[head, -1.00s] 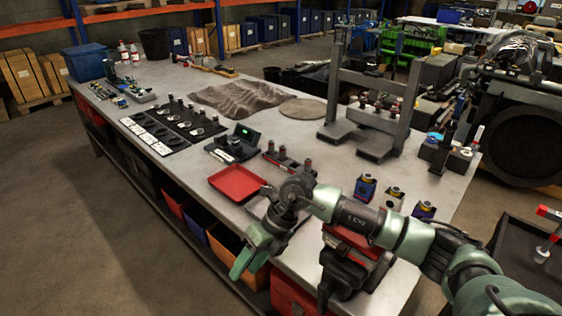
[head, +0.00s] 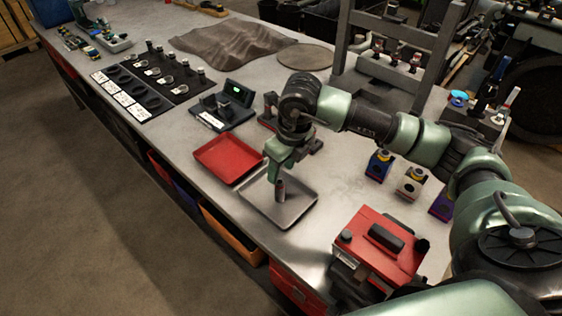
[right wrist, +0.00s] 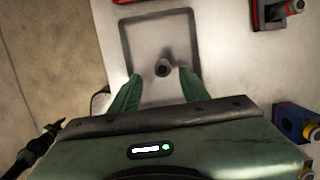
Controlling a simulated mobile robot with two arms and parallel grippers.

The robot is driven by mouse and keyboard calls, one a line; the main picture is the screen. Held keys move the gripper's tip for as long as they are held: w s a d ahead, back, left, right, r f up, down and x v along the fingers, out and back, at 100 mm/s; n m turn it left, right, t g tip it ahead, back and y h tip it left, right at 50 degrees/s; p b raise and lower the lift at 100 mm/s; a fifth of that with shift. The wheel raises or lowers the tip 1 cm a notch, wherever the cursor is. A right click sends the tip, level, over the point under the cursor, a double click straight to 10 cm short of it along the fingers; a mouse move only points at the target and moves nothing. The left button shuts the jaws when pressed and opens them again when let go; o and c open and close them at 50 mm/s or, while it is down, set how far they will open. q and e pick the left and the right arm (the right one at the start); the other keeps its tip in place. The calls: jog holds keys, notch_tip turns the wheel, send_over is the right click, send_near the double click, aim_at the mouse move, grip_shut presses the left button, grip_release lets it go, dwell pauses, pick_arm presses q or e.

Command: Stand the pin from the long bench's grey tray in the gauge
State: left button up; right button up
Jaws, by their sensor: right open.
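The pin (head: 280,189) stands upright in the grey tray (head: 298,216) near the front edge of the long bench. My right gripper (head: 279,176) points down over the tray, just above or around the pin's top. In the right wrist view the open fingers (right wrist: 160,78) have the pin's round top (right wrist: 162,68) between or just beyond their tips, with no visible contact. The grey tray (right wrist: 125,32) lies beneath. The gauge (head: 222,108), a dark stand with a lit green display, sits farther back on the bench. My left gripper is not in view.
An empty red tray (head: 228,158) lies left of the grey tray. A red box (head: 380,243) with a black handle is at the near right. A black rack (head: 152,78) is left of the gauge.

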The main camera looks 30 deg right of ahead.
aim_at(281, 183)
jog(key=x, duration=0.1)
jog(key=b+x, duration=0.1)
jog(key=x, duration=0.1)
jog(key=b+x, duration=0.1)
jog(key=x, duration=0.1)
jog(key=shift+s+d, duration=0.2)
jog(key=shift+d, duration=0.05)
jog(key=shift+s+b+x, duration=0.2)
jog(key=shift+b+x, duration=0.9)
jog(key=shift+x, duration=0.05)
jog(key=shift+d+f, duration=0.15)
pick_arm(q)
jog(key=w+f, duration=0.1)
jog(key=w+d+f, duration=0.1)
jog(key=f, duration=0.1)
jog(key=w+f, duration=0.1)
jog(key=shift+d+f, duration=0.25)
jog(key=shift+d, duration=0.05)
pick_arm(e)
grip_shut()
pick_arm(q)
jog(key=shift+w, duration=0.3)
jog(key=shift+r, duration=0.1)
pick_arm(e)
jog(key=shift+r, duration=0.2)
